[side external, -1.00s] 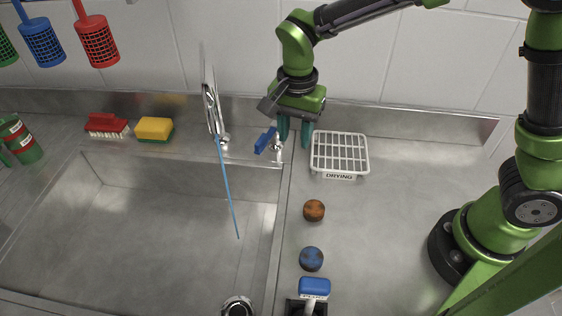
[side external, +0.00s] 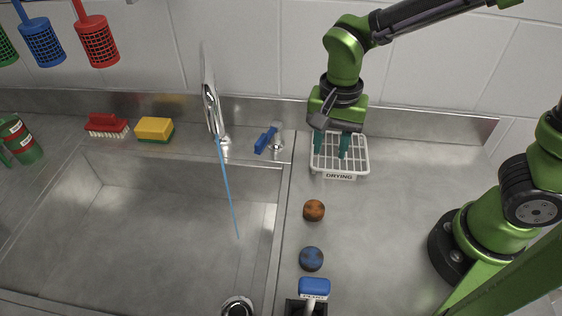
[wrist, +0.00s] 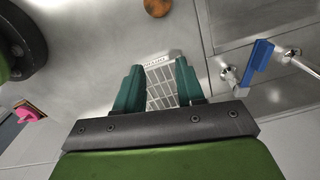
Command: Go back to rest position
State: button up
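My gripper (side external: 345,146) hangs above the white drying rack (side external: 331,166) at the back of the counter. Its two teal fingers are apart with nothing between them. In the wrist view my gripper (wrist: 158,92) shows the same gap, and the rack (wrist: 161,86) is seen below through it. The rack looks empty. The blue tap handle (side external: 266,140) is left of my gripper, beside the chrome faucet (side external: 213,110). A thin blue stream (side external: 229,190) runs from the spout toward the sink.
An orange-brown round piece (side external: 314,210), a blue round piece (side external: 311,259) and a blue-topped tool (side external: 314,288) stand along the counter. The sink (side external: 150,230) lies to the left. A red brush (side external: 106,124) and a yellow sponge (side external: 155,129) sit behind it.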

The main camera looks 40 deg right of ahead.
jog(key=s+d+r+n+t+y, duration=0.2)
jog(key=s+d+r+n+t, duration=0.4)
jog(key=d+r, duration=0.3)
notch_tip(320, 180, up, 2)
jog(key=shift+s+d+r+n+t, duration=0.2)
jog(key=shift+s+n+t, duration=0.05)
jog(key=shift+n+t, duration=0.35)
